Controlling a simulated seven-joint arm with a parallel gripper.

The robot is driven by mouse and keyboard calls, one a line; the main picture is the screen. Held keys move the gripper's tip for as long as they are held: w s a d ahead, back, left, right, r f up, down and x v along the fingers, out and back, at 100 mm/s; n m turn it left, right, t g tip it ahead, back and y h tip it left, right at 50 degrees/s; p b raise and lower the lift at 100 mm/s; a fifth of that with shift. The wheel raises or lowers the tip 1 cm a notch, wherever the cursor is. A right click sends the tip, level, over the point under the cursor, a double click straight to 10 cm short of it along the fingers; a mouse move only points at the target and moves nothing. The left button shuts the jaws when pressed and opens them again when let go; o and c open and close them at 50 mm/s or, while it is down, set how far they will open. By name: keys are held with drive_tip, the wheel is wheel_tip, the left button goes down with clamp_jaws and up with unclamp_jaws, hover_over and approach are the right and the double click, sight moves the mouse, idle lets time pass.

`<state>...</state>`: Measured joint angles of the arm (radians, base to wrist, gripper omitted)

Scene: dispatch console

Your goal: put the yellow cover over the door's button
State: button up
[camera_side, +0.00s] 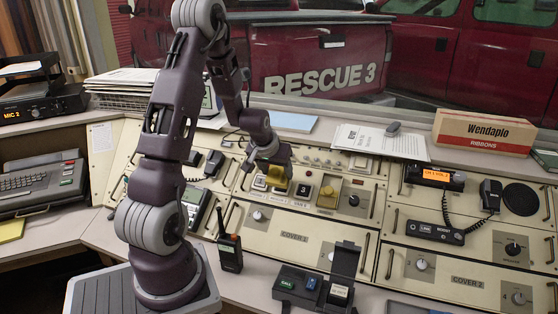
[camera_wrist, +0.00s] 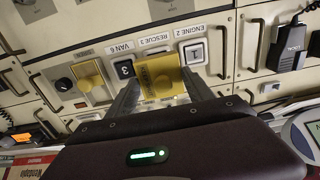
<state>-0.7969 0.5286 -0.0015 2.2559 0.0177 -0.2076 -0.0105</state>
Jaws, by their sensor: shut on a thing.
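My gripper (camera_wrist: 160,97) is shut on a yellow cover (camera_wrist: 160,75), with a finger on each side of it. In the side view the yellow cover (camera_side: 278,182) is at the row of buttons, beneath my gripper (camera_side: 272,168). It lies between the button marked 1 (camera_side: 260,183) and the button marked 3 (camera_side: 303,191). In the wrist view the 1 button (camera_wrist: 194,52) and the 3 button (camera_wrist: 124,69) flank it. The cover hides what is under it. I cannot tell whether it touches the panel, or which button is the door's.
Another yellow piece (camera_side: 327,197) sits right of the 3 button, beside a dark knob (camera_side: 353,200). A handheld radio (camera_side: 230,252) stands in front. A black box with a raised lid (camera_side: 345,262) stands at the front edge. Metal handles line the panels.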

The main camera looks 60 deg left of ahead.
sight(278, 177)
drive_tip(key=shift+w+f, duration=0.1)
drive_tip(key=shift+f, duration=0.85)
drive_tip(key=shift+x, duration=2)
drive_tip(key=shift+a, duration=0.1)
drive_tip(key=o, duration=1.4)
drive_tip(key=shift+o, duration=0.2)
